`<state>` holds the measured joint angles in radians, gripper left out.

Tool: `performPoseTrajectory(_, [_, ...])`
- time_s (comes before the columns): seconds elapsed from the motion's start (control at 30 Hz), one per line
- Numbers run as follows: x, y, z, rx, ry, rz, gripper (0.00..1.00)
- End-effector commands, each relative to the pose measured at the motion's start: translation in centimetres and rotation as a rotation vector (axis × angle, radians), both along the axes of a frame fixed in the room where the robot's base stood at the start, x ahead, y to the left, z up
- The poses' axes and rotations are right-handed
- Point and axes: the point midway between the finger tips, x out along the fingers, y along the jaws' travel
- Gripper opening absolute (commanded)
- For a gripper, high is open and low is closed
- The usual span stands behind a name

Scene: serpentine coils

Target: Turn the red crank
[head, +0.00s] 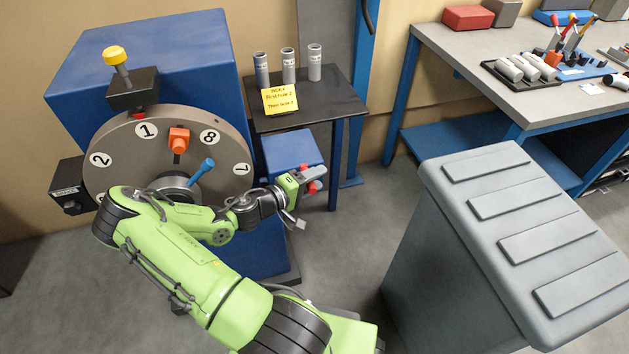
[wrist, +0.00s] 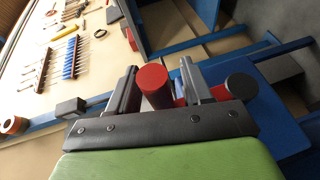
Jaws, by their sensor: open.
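The red crank (head: 313,186) shows only in part in the head view, beside my gripper and in front of a small blue box (head: 291,150). In the wrist view a red round-ended handle (wrist: 153,80) stands between the two grey fingers of my gripper (wrist: 160,84). Gaps show beside the handle, and the fingers are not closed on it. A second red piece with a dark round end (wrist: 240,87) lies just right of the right finger. My gripper (head: 307,198) is open. The crank's joint to the box is hidden.
A large blue machine (head: 190,50) with a numbered grey dial (head: 228,150) stands left of the gripper. A dark side table (head: 330,105) holds several grey cylinders. A grey cabinet (head: 430,245) stands to the right, with open floor between.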

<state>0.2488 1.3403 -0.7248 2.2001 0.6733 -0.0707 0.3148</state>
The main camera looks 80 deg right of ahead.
Motion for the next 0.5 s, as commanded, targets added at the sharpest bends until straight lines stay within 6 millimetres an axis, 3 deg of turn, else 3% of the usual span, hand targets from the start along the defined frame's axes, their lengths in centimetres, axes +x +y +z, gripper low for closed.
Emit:
performPoseTrajectory(0.2, [-0.06, -0.06, 0.01, 0.000, 0.000, -0.001, 0.50])
performPoseTrajectory(0.5, [-0.04, -0.04, 0.01, 0.000, 0.000, -0.001, 0.05])
